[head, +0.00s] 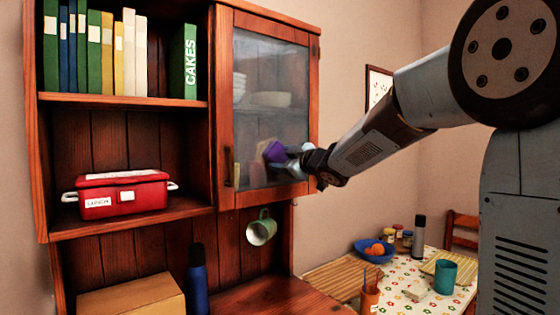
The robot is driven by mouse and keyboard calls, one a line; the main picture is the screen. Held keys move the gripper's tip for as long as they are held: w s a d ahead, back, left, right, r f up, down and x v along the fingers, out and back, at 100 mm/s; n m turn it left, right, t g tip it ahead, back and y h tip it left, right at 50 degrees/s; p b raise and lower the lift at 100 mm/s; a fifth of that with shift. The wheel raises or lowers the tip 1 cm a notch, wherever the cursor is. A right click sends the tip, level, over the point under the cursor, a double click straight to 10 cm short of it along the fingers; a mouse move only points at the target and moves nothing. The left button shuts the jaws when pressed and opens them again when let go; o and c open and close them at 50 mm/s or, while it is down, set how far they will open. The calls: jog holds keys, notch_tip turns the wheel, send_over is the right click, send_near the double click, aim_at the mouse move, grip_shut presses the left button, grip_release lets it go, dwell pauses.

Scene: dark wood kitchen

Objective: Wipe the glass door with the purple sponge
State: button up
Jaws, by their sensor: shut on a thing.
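The glass door (262,68) of the upper right cabinet has a wooden frame and appears closed. Its pane looks hazy, and pale dishes show dimly behind it. The purple sponge (274,152) is at the lower middle of the pane. My gripper (285,153) is shut on the sponge and reaches in from the right. The sponge is at or very close to the glass; I cannot tell whether it touches. The fingers partly cover the sponge and the pane's lower right.
Open shelves at left hold several books (110,50) and a red lunch box (122,194). A blue bottle (198,280) stands by a cardboard box (132,297). A table (402,296) with a blue bowl (371,254) is at lower right.

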aim_at(272, 154)
jog(key=shift+s+a+r, duration=0.35)
jog(key=shift+s+a, duration=0.2)
jog(key=shift+a, duration=0.15)
jog(key=shift+s+a+r, duration=0.3)
jog(key=shift+s+a, duration=0.2)
jog(key=shift+a, duration=0.2)
jog(key=shift+s+a, duration=0.45)
jog(key=shift+a, duration=0.35)
jog(key=shift+s+a, duration=0.4)
jog(key=shift+a, duration=0.35)
jog(key=shift+s+r, duration=0.1)
jog(key=shift+r, duration=0.65)
jog(key=w+d, duration=0.6)
jog(key=d, duration=0.3)
dwell(0.9)
jog(key=v, duration=0.6)
dwell(0.6)
